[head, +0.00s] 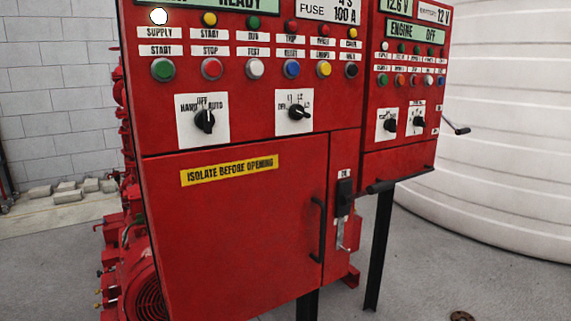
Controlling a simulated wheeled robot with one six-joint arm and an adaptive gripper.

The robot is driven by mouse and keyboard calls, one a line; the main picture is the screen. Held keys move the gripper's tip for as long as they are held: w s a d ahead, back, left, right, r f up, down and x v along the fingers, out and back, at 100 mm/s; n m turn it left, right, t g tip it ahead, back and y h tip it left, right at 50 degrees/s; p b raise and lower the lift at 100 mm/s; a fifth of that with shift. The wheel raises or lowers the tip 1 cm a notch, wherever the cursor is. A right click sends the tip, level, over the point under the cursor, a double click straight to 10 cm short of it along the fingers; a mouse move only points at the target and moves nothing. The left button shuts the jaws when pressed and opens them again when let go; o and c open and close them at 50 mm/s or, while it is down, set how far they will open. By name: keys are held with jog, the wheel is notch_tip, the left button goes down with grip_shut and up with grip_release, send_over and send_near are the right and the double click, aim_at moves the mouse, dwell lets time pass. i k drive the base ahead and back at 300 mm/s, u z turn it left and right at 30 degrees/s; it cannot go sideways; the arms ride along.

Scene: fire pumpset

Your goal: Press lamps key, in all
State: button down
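A red control cabinet (230,130) fills the middle, with a narrower red panel (400,152) joined on its right. A row of push keys runs across the cabinet: green (163,69), red (212,68), white (255,68), blue (291,68), yellow (324,68) and black (351,70). The right panel has its own row of smaller keys, from green (383,80) to blue (441,81). Labels sit above the keys; START, STOP and TEST are readable, and the word lamps is too small to make out for certain. My gripper is not in view.
Indicator lamps line the top; the supply lamp (159,16) glows white. Rotary switches (205,121) sit below the keys. A black lever (400,181) and a crank handle (457,130) jut out on the right. A white tank (515,130) stands behind. Grey floor is open at lower right.

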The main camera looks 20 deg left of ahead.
aim_at(325, 69)
jog(key=k, duration=0.45)
jog(key=u, duration=0.6)
jog(key=i, duration=0.4)
jog(key=u, duration=0.65)
